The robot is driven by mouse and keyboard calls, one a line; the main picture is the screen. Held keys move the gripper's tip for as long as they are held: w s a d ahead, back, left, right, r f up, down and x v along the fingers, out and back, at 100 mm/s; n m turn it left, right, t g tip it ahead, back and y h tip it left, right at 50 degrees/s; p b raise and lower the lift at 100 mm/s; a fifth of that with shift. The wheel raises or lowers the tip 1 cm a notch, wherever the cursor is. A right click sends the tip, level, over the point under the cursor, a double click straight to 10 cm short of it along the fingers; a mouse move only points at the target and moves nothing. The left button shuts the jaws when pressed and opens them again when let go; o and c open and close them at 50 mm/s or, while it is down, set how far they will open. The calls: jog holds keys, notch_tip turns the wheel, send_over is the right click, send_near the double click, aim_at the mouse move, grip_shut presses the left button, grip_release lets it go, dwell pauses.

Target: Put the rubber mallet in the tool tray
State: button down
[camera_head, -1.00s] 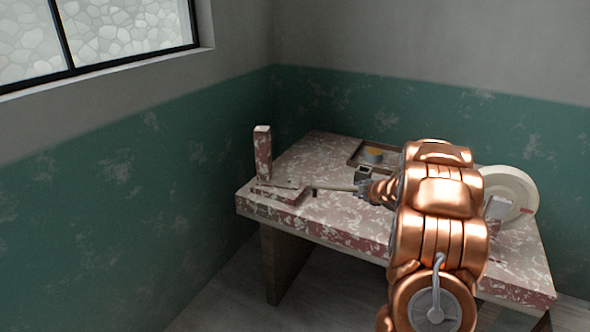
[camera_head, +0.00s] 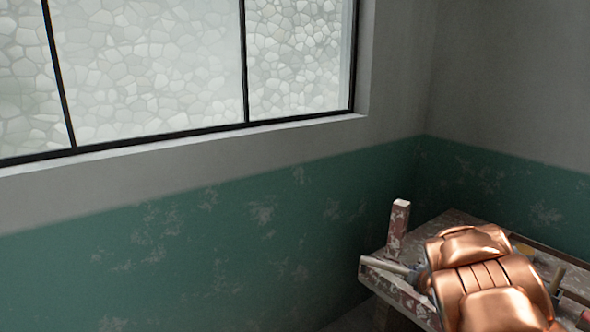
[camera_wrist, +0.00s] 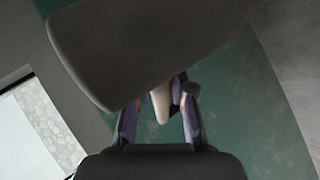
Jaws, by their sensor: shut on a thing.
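My gripper (camera_wrist: 158,122) is shut on the pale handle (camera_wrist: 162,103) of the rubber mallet. A large dark grey rounded shape, which looks like the mallet's head (camera_wrist: 150,45), fills the top of the wrist view close to the camera. What looks like the tool tray's rim (camera_head: 565,262) shows at the right behind my copper arm; most of the tray is hidden.
The worn, paint-flecked bench (camera_head: 375,272) stands in the corner at lower right. A thin upright stick (camera_head: 557,280) and something red (camera_head: 586,318) show at the right edge.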

jog(key=a+r+p, duration=0.2)
jog(key=a+r, duration=0.1)
jog(key=a, duration=0.7)
jog(key=s+a+r+p, duration=0.2)
jog(key=s+a+r, duration=0.4)
jog(key=s+a, duration=0.1)
jog(key=shift+s+a+r+n+p, duration=0.2)
jog(key=shift+s+a+n+p, duration=0.1)
jog(key=shift+s, duration=0.4)
jog(key=shift+d, duration=0.1)
